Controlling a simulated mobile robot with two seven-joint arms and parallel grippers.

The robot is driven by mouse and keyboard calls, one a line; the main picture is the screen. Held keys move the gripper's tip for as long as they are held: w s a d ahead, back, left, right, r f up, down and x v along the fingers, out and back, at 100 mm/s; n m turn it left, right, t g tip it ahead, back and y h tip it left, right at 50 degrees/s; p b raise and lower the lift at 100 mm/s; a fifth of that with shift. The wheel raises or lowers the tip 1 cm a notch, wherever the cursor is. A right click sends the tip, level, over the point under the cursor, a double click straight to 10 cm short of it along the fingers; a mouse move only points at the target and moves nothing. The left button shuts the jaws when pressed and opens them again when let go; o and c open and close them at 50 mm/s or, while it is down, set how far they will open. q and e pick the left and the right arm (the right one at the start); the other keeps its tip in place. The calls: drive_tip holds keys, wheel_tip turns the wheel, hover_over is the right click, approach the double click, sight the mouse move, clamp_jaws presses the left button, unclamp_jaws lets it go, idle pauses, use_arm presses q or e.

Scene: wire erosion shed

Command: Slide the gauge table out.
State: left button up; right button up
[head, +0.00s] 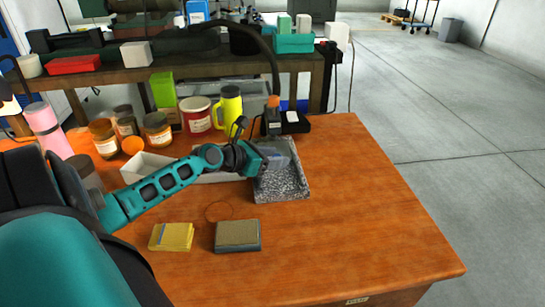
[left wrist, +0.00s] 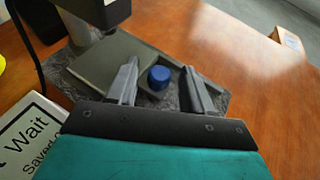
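The gauge stand has a speckled grey granite base (head: 290,187) on the orange wooden bench. In the left wrist view the base (left wrist: 218,98) carries a flat grey plate, the gauge table (left wrist: 110,62), beneath the stand's post (left wrist: 76,30). A round blue knob (left wrist: 159,76) shows beside the plate. My left gripper (left wrist: 161,68) is open, with one finger on each side of the knob and a visible gap to it. In the head view my left gripper (head: 264,163) is over the left part of the base and hides the knob. My right gripper is not in view.
A pale open box (head: 150,163) lies left of the base, partly behind my left arm. Jars, a yellow-green mug (head: 229,108) and a pink bottle (head: 47,128) stand behind. A yellow pad (head: 171,237) and a grey block (head: 238,236) lie in front. The bench's right side is clear.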

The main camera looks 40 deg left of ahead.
use_arm(q)
clamp_jaws()
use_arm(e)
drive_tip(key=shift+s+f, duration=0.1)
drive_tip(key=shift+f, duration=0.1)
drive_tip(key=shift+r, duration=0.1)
